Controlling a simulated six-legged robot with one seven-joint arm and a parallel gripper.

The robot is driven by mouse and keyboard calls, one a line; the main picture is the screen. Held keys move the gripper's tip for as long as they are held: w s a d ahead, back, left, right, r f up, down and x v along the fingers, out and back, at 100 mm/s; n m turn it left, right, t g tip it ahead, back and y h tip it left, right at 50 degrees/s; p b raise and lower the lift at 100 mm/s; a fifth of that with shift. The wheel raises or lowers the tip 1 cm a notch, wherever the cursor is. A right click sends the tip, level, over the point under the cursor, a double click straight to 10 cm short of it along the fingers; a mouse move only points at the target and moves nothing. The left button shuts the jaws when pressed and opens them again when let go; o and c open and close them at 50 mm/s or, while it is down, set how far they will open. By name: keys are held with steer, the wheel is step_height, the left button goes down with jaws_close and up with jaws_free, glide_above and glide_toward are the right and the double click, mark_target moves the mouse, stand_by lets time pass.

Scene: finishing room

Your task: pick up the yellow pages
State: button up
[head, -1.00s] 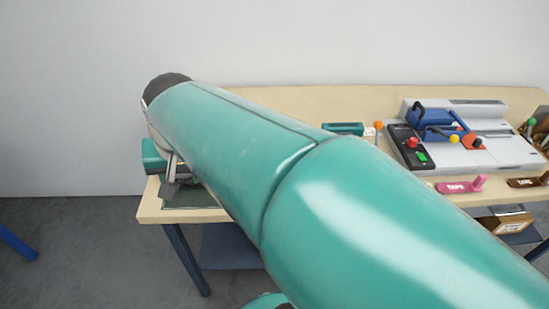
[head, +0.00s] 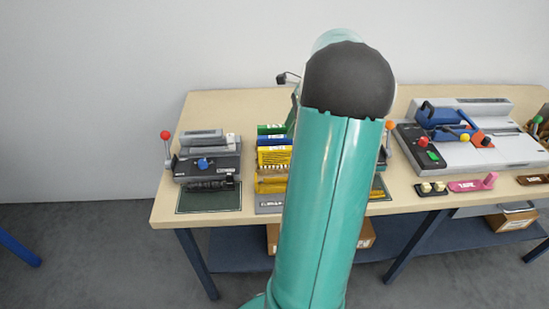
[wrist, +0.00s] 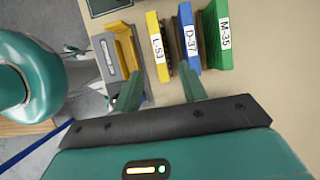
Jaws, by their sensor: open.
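The yellow pages (wrist: 157,45), an upright yellow block with a white label that seems to read L-53, stand beside the blue block (wrist: 187,38) labelled D-37. In the head view the yellow pages (head: 273,157) show just left of my arm. My gripper (wrist: 160,86) is open and empty in the wrist view. Its left fingertip is left of the yellow pages and its right fingertip is near the lower end of the blue block. I cannot tell its height above them. In the head view my arm hides the gripper.
A green block (wrist: 217,36) labelled M-35 stands right of the blue one. A grey holder with yellow inside (wrist: 110,56) lies left. A grey machine with a red-knobbed lever (head: 207,155) and a larger white machine (head: 490,140) stand on the wooden table (head: 215,105).

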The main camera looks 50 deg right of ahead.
mark_target(275, 155)
steer(key=x, duration=0.7)
steer(key=shift+w+a+f, duration=0.1)
steer(key=shift+w+f, duration=0.05)
steer(key=shift+f, duration=0.1)
steer(key=shift+x, duration=2.45)
steer(key=shift+a+f, duration=0.1)
steer(key=shift+f, duration=0.15)
steer(key=shift+c, duration=0.4)
jaws_close()
